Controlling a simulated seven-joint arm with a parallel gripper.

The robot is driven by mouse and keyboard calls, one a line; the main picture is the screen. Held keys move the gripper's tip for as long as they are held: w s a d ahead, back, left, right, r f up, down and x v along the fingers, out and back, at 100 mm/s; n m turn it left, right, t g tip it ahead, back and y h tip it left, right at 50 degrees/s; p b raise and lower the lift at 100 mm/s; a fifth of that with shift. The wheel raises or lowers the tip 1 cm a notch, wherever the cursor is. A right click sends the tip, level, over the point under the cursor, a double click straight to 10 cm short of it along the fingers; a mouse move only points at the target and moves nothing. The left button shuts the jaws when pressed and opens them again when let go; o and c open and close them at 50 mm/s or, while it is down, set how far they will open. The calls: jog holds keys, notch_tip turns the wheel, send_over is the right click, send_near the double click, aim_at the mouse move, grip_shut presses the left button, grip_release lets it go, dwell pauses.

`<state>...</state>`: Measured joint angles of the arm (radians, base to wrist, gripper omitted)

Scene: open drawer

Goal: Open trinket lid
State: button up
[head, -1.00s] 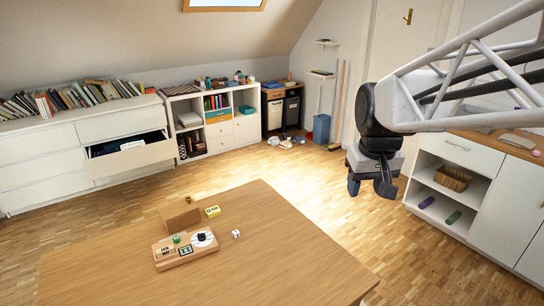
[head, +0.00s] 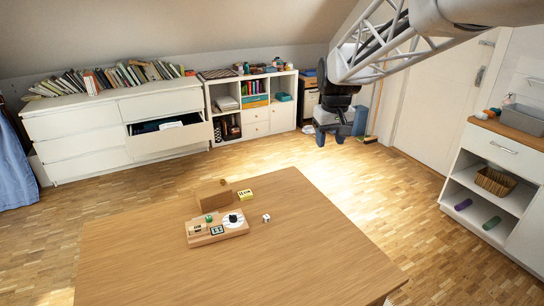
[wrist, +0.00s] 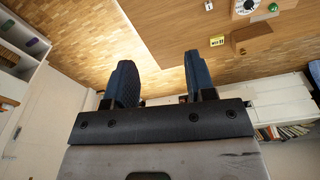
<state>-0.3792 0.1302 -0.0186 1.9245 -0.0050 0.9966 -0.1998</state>
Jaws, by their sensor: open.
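A wooden box (head: 211,195), possibly the trinket box, stands on the wooden table (head: 150,258); a small dark knob shows at its back edge. I cannot tell its lid from its body. It also shows upside down in the wrist view (wrist: 251,36). My gripper (head: 330,138) is in the air beyond the table's far right side, well apart from the box. In the wrist view its two dark fingers (wrist: 160,76) are spread, with nothing between them.
A wooden board (head: 205,236) with a green piece and a white dial lies before the box. A yellow block (head: 245,195) and a white die (head: 266,218) are beside it. An open drawer (head: 170,138) and a low cabinet (head: 490,190) stand farther off.

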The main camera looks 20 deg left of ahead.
jog(key=w+a+f+n, duration=0.1)
jog(key=w+a+f, duration=0.15)
jog(key=a, duration=0.25)
jog(key=w+a+f+n, duration=0.1)
jog(key=w+a, duration=0.2)
jog(key=a, duration=0.2)
jog(key=n+g, duration=0.1)
jog(key=n, duration=0.3)
send_over(222, 180)
notch_tip(222, 180, down, 20)
jog(key=shift+f, duration=0.2)
jog(key=shift+f, duration=0.2)
jog(key=shift+f, duration=3.75)
jog(key=shift+c, duration=0.3)
grip_shut()
